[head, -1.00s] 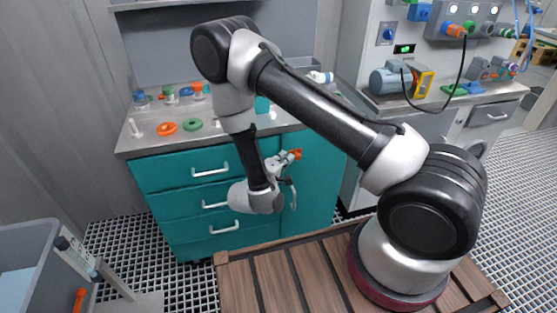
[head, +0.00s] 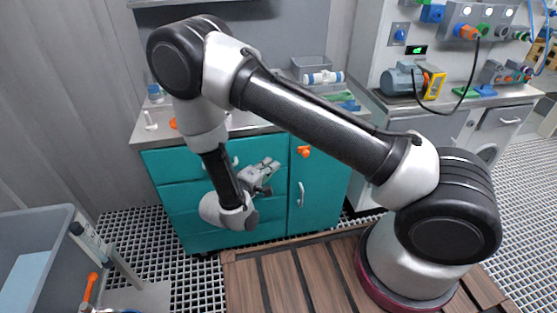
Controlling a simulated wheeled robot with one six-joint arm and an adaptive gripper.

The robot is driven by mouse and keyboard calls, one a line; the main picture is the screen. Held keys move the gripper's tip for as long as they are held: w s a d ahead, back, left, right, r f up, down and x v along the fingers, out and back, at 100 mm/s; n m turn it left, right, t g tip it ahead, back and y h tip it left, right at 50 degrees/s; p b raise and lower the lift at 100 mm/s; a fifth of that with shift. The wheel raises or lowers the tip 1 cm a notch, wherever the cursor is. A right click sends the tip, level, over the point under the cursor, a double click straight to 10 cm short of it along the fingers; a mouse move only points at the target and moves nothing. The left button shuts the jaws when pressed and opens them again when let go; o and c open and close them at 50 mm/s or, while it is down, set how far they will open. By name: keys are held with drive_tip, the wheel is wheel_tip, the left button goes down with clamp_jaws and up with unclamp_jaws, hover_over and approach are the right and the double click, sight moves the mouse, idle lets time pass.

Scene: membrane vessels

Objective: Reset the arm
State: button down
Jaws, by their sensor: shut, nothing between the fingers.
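My gripper (head: 270,170) shows in the head view in front of the teal cabinet (head: 325,190), with its fingers pointing up and to the right. It is shut with nothing between the fingers. My arm is bent: it rises from its base on the wooden slatted deck (head: 290,285), runs up and left to the elbow, then drops to the wrist. The arm covers part of the cabinet and the counter behind it.
The metal counter (head: 140,132) carries a white peg (head: 150,120), a white bottle (head: 322,77) and a grey bin (head: 311,67). An orange knob (head: 304,151) sits on the cabinet door. A motor (head: 402,80) stands on the right bench. A grey tub (head: 60,225) is at lower left.

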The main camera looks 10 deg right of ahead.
drive_tip(key=shift+v, duration=0.8)
